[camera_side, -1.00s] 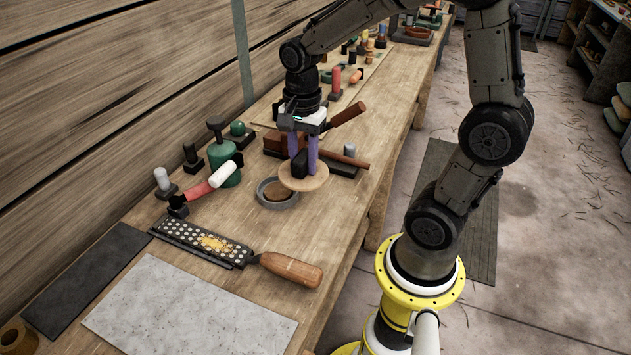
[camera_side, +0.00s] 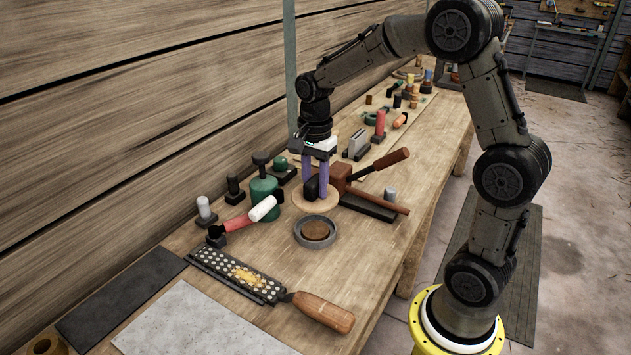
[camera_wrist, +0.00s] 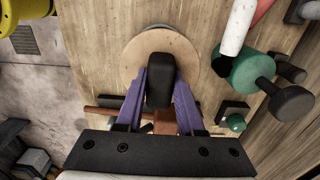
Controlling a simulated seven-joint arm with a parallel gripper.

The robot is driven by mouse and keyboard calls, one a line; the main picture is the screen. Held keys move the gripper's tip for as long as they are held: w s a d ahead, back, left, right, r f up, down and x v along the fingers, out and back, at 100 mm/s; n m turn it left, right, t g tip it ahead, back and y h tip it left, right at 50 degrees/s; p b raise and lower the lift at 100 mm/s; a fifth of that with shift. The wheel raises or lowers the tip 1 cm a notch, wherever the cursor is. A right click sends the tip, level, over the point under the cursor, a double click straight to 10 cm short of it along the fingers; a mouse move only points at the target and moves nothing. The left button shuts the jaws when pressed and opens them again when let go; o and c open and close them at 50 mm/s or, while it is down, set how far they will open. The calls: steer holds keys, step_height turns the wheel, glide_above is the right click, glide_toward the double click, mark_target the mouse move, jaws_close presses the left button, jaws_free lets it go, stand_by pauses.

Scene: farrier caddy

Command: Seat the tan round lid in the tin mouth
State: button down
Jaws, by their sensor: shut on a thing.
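The tan round lid (camera_side: 318,207) has a black block-like handle (camera_wrist: 160,82) on top. My gripper (camera_side: 316,192) is shut on this handle, with a purple finger on each side. The lid looks about level. The grey round tin (camera_side: 301,233) stands on the bench with its mouth up, a brown surface showing inside. In the side view the lid appears just behind the tin, apart from its mouth; its height above the bench is hard to judge. In the wrist view the lid (camera_wrist: 132,55) hides most of what is below, with a small grey rim showing past its edge.
A rasp with a wooden handle (camera_side: 322,312) is in front. A brown block with a handled tool (camera_side: 385,160) stands close behind the lid. Bare bench lies right of the tin.

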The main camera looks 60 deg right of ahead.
mark_target(315, 201)
steer(key=shift+f, duration=2.15)
steer(key=shift+f, duration=0.2)
steer(key=shift+f, duration=1.5)
steer(key=shift+f, duration=0.75)
steer(key=c, duration=0.5)
jaws_free()
steer(key=shift+o, duration=0.3)
steer(key=shift+c, duration=1.1)
